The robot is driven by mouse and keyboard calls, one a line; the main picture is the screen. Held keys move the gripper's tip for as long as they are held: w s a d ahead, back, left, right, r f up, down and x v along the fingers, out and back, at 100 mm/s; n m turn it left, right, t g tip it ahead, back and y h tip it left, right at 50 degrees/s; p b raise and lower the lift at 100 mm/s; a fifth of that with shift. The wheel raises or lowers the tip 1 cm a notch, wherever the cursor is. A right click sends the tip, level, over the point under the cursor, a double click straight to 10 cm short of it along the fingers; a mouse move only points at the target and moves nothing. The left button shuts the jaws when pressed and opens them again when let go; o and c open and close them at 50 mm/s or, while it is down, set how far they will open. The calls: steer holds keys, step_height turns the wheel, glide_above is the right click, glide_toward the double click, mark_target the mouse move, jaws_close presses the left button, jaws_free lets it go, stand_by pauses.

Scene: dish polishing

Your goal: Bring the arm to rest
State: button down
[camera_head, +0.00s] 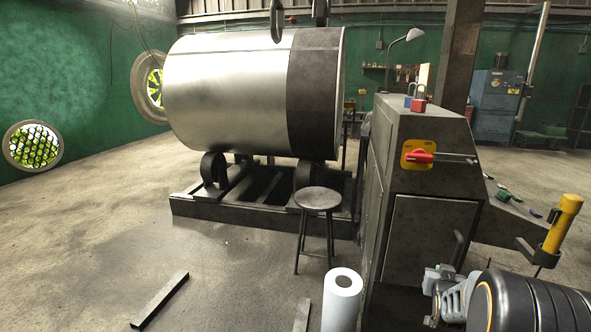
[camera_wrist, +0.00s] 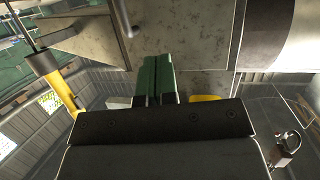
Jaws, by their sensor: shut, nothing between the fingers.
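My gripper (camera_wrist: 157,78) shows in the wrist view as two green fingers pressed together, with nothing between them. They point toward the grey face of the control cabinet (camera_wrist: 195,60), whose distance I cannot judge. In the head view my arm is at the lower right, in front of the control cabinet (camera_head: 430,130); the fingertips are not clear there.
The cabinet carries a red switch (camera_head: 420,157) and padlocks (camera_head: 417,104). A yellow post (camera_head: 565,222) stands right of it. A stool (camera_head: 317,199), a white roll (camera_head: 342,298) and a large drum (camera_head: 230,90) stand left.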

steer(key=s+a+r+n+g+y+p, duration=0.1)
steer(key=s+a+r+g+y+p, duration=0.2)
steer(key=a+r, duration=0.4)
steer(key=s+a+r+n+g+y+p, duration=0.1)
steer(key=s+a+r+p, duration=0.2)
steer(key=a+r+p, duration=0.35)
steer(key=s+a+r+n+g+y+p, duration=0.2)
steer(key=s+a+r+g+p, duration=0.3)
steer(key=s+a+r, duration=0.3)
steer(key=s+a+n+p, duration=0.1)
steer(key=s+a, duration=0.3)
steer(key=s, duration=0.2)
steer(key=shift+s+y+p, duration=0.25)
steer(key=shift+y+p, duration=0.05)
steer(key=c, duration=1.9)
jaws_free()
